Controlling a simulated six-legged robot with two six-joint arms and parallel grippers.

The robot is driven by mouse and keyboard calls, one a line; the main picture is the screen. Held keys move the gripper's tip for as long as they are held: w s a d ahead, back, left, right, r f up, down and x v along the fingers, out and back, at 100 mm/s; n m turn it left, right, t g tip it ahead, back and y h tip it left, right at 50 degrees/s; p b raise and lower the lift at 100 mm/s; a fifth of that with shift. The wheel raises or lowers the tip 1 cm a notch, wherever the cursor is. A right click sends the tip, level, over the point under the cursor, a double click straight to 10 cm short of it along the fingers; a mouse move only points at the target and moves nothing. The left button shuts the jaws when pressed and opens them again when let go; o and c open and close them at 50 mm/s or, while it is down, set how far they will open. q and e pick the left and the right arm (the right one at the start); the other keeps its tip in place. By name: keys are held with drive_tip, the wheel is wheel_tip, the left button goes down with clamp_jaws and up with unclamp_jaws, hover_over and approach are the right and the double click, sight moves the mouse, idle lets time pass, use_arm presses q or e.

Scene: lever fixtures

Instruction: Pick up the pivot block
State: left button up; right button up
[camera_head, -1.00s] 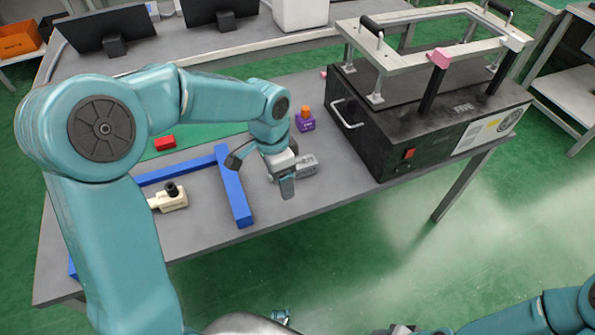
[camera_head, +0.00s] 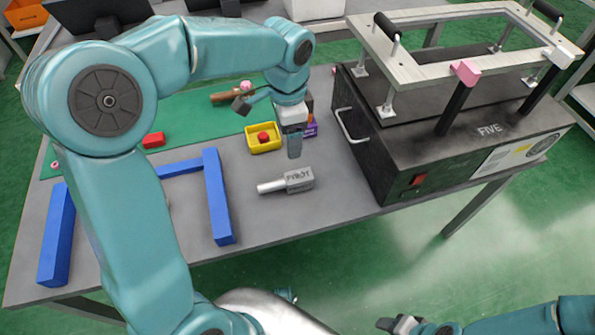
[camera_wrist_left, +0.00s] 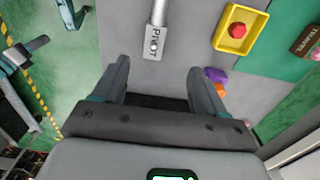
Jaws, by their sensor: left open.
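The grey pivot block (camera_head: 299,179), marked PIVOT, lies flat on the grey table with its round silver rod pointing left. My left gripper (camera_head: 268,125) is open and empty above the table, on the far side of the block and apart from it. In the left wrist view the pivot block (camera_wrist_left: 154,44) lies beyond the open fingertips (camera_wrist_left: 159,72), roughly in line with the gap between them.
A yellow tray with a red knob (camera_head: 252,145) and a purple block (camera_head: 311,131) stand near my left gripper. A blue frame (camera_head: 219,200) lies left of the pivot block. A black machine marked FIVE (camera_head: 470,150) stands to the right. The table's front edge is close.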

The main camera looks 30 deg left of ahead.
use_arm(q)
drive_tip(key=b, duration=0.3)
hover_over(291, 178)
drive_tip(key=f, duration=1)
drive_tip(key=shift+w+a+f, duration=0.2)
drive_tip(key=shift+w+a, duration=0.05)
drive_tip(key=shift+w, duration=0.05)
drive_tip(key=shift+s+f, duration=0.15)
drive_tip(key=shift+f, duration=0.4)
drive_tip(key=f, duration=0.2)
drive_tip(key=f+b, duration=0.1)
drive_tip(key=f, duration=0.1)
drive_tip(key=shift+s+d, duration=0.2)
drive_tip(key=shift+f, duration=0.45)
drive_tip(key=shift+r, duration=0.1)
drive_tip(key=c, duration=1.2)
use_arm(e)
drive_tip(key=f, duration=0.4)
drive_tip(key=shift+w+f, duration=0.15)
drive_tip(key=shift+w, duration=0.15)
use_arm(q)
drive_tip(key=shift+o, duration=0.2)
drive_tip(key=shift+w, duration=0.1)
